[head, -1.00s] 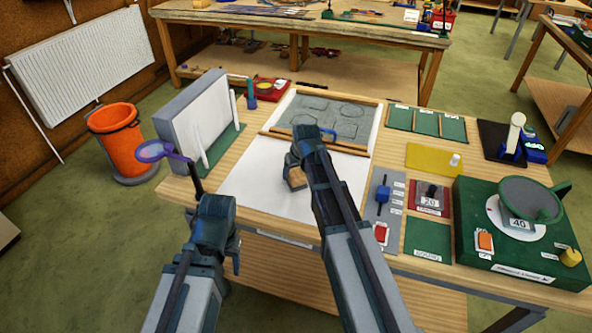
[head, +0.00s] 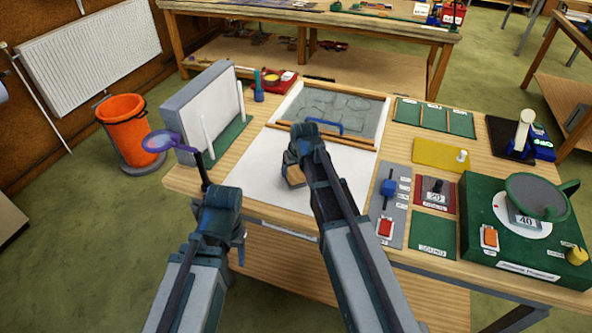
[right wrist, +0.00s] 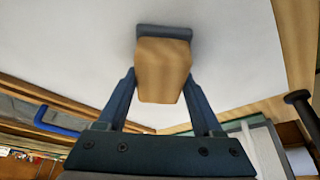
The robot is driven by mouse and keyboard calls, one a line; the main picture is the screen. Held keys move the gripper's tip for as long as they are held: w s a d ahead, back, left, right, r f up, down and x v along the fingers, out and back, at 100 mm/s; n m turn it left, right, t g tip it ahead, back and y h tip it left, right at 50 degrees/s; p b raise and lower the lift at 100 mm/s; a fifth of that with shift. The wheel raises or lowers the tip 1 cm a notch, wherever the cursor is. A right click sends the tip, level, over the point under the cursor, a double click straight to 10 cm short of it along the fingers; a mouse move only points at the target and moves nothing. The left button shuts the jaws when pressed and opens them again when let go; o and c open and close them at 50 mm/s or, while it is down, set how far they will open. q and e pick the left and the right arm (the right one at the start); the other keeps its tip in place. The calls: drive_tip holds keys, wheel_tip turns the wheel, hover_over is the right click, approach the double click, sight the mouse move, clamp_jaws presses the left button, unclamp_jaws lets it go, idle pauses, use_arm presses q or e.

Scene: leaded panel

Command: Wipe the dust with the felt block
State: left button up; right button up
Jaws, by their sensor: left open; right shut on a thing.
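The felt block, a wooden block with a dark grey felt face (right wrist: 163,65), is between the fingers of my right gripper (right wrist: 163,95), which is shut on it. In the head view the block (head: 294,175) is partly hidden under my right gripper (head: 295,165), over the white sheet (head: 255,178). I cannot tell whether the felt touches the sheet. The grey leaded panel (head: 345,105), with faint outlines, lies in a wooden frame behind it. I cannot make out the dust clearly. My left gripper (head: 239,248) is open near the table's front edge, its fingers mostly hidden.
A blue handle (head: 325,127) stands at the panel's front edge. Green pads (head: 435,118), switches and a green machine (head: 520,230) fill the right side.

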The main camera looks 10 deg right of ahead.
drive_tip(key=shift+w+d, duration=0.3)
drive_tip(key=shift+w, duration=0.5)
drive_tip(key=shift+w+d, duration=0.65)
drive_tip(key=shift+w, duration=0.15)
drive_tip(key=shift+w+d+f, duration=0.1)
drive_tip(key=shift+w+d, duration=0.4)
drive_tip(key=shift+w, duration=0.2)
drive_tip(key=shift+w+d, duration=0.5)
drive_tip(key=shift+w, duration=0.2)
drive_tip(key=shift+w+d, duration=0.5)
drive_tip(key=shift+w, duration=0.25)
drive_tip(key=shift+w+d, duration=0.5)
drive_tip(key=shift+w, duration=0.25)
wheel_tip(320, 180, up, 6)
drive_tip(key=p, duration=0.6)
